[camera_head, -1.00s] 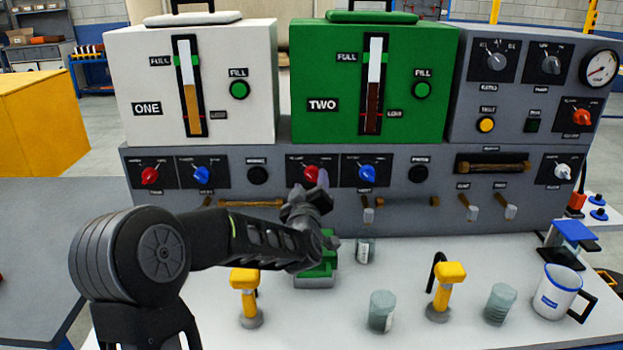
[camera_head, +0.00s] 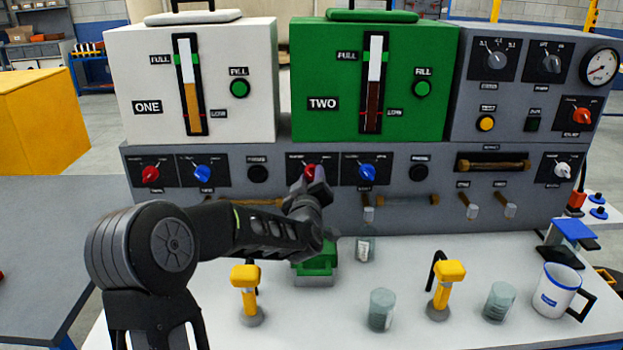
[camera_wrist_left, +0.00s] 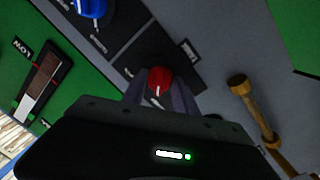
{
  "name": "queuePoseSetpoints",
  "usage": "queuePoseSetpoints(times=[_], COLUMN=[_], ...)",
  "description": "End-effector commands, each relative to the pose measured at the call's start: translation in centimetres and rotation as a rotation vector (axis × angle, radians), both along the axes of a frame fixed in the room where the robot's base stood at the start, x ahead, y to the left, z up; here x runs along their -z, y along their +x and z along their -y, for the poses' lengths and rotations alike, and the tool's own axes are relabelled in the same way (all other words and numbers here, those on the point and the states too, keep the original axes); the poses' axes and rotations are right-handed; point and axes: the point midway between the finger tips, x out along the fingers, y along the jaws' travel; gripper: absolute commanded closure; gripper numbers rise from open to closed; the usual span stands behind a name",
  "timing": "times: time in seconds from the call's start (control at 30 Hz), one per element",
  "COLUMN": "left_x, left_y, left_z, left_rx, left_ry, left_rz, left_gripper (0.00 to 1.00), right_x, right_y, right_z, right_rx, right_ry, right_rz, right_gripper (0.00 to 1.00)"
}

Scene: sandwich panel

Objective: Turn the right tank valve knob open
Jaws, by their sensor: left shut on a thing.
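Tank two, the green right tank (camera_head: 330,75), stands on the grey panel. Below it are a red knob (camera_head: 310,171) and a blue knob (camera_head: 367,172). My left gripper (camera_head: 315,181) reaches the red knob from the front and is shut on it. In the left wrist view the red knob (camera_wrist_left: 159,80) with its white pointer line sits between the two fingers. The blue knob (camera_wrist_left: 88,7) shows there at the top edge, clear of the fingers. The gripper covers part of the red knob in the head view. My right gripper is not in view.
A wooden handle bar (camera_head: 407,200) and small levers (camera_head: 467,206) are on the panel near the gripper. Jars (camera_head: 382,309), yellow taps (camera_head: 449,285), a green block (camera_head: 316,266) and a white mug (camera_head: 557,292) stand on the counter below. The white left tank (camera_head: 140,75) is at left.

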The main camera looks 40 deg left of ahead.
Motion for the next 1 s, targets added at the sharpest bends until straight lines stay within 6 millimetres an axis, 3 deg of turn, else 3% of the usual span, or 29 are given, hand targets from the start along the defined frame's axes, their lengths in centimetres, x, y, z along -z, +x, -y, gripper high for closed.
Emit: queuePoseSetpoints(times=[0.2, 0.67, 1.0], left_x=[0.00, -0.05, -0.19], left_y=[-0.01, 0.02, 0.05], left_z=[0.01, 0.07, 0.14], left_rx=[0.000, 0.001, 0.003], left_ry=[0.000, 0.045, 0.213], left_rz=[0.000, -0.034, -0.161], left_gripper=[1.00, 1.00, 1.00], right_x=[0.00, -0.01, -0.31], right_y=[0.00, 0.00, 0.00], right_z=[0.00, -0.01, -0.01], right_rx=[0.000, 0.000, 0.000], right_ry=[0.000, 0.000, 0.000], right_rz=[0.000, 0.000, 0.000], right_gripper=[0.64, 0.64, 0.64])
